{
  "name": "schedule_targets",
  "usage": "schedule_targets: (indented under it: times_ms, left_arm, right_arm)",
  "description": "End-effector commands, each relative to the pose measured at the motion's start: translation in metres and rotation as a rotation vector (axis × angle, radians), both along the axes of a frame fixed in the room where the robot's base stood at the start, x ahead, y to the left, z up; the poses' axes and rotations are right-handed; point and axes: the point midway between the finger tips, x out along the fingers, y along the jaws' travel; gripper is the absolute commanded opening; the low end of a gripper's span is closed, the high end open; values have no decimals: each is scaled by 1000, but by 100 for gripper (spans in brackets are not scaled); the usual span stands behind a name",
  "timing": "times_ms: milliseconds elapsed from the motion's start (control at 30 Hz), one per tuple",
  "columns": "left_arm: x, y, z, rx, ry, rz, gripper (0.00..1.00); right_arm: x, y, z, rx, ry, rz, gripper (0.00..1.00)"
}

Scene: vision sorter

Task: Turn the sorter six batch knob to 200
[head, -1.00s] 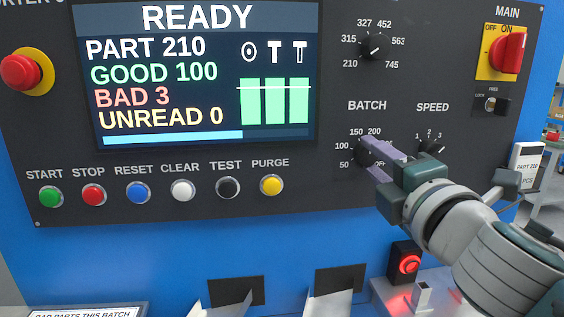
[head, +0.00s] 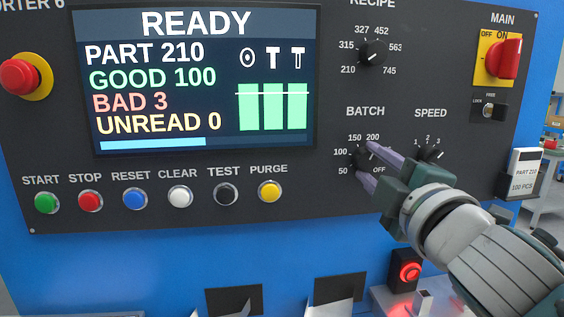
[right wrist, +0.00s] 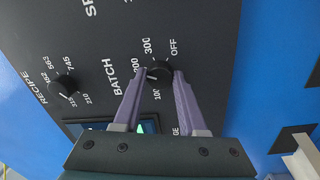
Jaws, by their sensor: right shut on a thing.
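The black batch knob (head: 361,158) is on the dark panel under the word BATCH, with 50, 100, 150, 200 and OFF showing around it. My right gripper (head: 367,161) comes in from the lower right, its two purple fingers around the knob. In the right wrist view the knob (right wrist: 159,71) sits between the fingertips, and my right gripper (right wrist: 158,76) is shut on it. There, 200, 300, OFF and 100 show, while the left finger covers the 150 area. The knob's pointer is too small and covered to read surely. My left gripper is not in view.
The recipe knob (head: 371,54) is above and the speed knob (head: 430,153) is to the right. The red main switch (head: 503,58) is at the upper right. A row of push buttons, with yellow PURGE (head: 269,191) nearest, lies left of my gripper. The screen (head: 205,75) reads READY.

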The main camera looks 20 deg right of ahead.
Motion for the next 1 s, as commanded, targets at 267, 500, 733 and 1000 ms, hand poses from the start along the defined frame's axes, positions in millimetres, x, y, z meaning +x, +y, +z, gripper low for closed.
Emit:
schedule_targets:
  times_ms: [267,500,733,1000]
  left_arm:
    - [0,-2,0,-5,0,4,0]
    - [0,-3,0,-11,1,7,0]
    - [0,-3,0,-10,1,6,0]
    - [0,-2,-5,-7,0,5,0]
  right_arm:
    - [0,0,1,0,-1,1,42]
    - [0,0,0,-1,-1,0,69]
    - [0,0,0,-1,0,0,71]
    - [-26,7,-4,1,3,1,71]
